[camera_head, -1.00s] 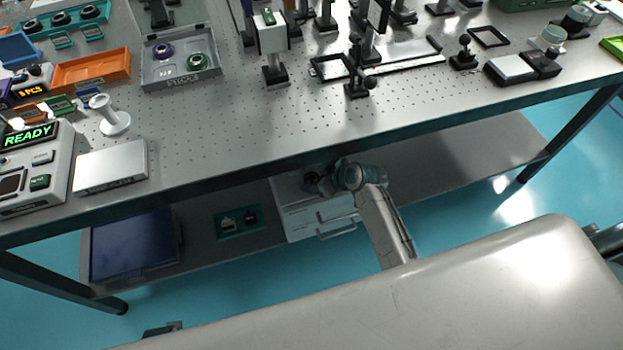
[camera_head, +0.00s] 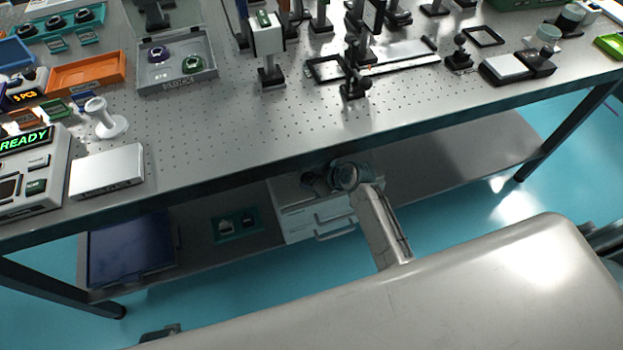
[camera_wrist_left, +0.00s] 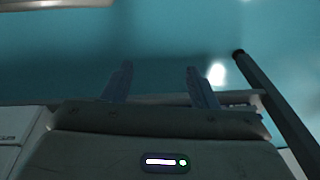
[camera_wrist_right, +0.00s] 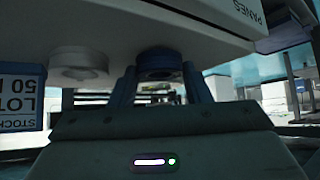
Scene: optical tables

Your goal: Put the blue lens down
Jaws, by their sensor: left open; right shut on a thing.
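My right gripper (camera_head: 316,182) is under the table's front edge, by the white drawer unit (camera_head: 298,219) on the lower shelf. In the right wrist view its fingers (camera_wrist_right: 162,80) are shut on a dark blue ring-shaped piece, the blue lens (camera_wrist_right: 160,62). The lens is close to a pale surface marked PANES (camera_wrist_right: 205,25); I cannot tell whether they touch. The lens cannot be made out in the head view. My left gripper (camera_wrist_left: 158,85) is open and empty, with teal floor beyond its fingers.
A whitish round piece (camera_wrist_right: 78,65) and a blue-and-white stock label (camera_wrist_right: 22,98) are left of the lens. On the tabletop (camera_head: 215,145), a grey case (camera_head: 177,83) holds a purple and a green ring. A blue bin (camera_head: 130,247) is on the lower shelf.

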